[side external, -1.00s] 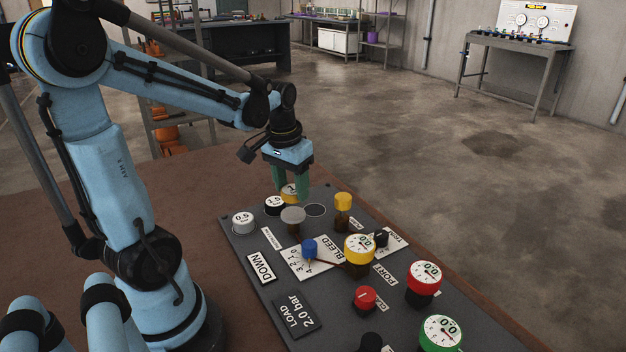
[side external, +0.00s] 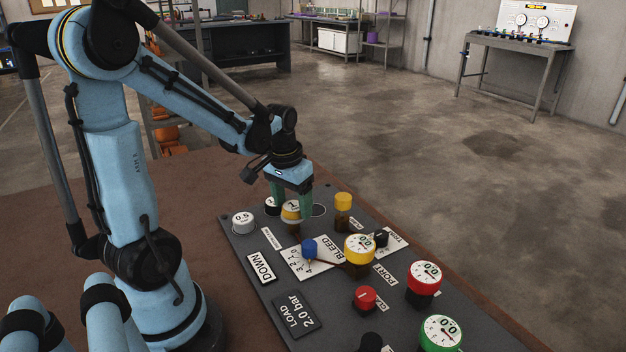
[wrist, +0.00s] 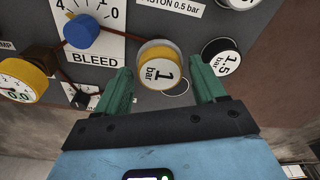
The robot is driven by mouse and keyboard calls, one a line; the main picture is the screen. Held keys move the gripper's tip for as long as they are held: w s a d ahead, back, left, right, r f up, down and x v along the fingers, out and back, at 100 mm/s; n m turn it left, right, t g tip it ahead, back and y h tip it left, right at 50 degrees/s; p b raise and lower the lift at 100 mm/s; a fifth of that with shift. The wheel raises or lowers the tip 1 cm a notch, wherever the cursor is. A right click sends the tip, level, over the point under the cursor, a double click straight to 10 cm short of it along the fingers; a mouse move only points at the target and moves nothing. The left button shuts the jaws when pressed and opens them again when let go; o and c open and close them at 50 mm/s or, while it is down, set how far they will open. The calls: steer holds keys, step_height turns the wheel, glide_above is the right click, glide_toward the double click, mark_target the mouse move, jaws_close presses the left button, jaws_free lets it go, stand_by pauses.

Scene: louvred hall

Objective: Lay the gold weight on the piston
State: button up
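A white 0.5 weight (side external: 242,221) and a black 1.5 weight (wrist: 221,60) stand close by on the panel. A blue bleed knob (side external: 309,247), a yellow-capped post (side external: 343,202) and a yellow gauge (side external: 360,248) stand near the piston.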

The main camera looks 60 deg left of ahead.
mark_target(288, 209)
steer(key=shift+o, duration=0.3)
step_height(288, 209, up, 12)
steer(key=s, duration=0.1)
steer(key=d+f+m+t, duration=0.2)
steer(key=d+t, duration=0.1)
steer(key=d, duration=0.4)
steer(key=d+f+m+t, duration=0.2)
steer(key=d, duration=0.6)
steer(key=shift+w+d+f+t+h, duration=0.25)
steer(key=shift+w+f+t+h, duration=0.05)
steer(key=shift+w+f+t, duration=0.1)
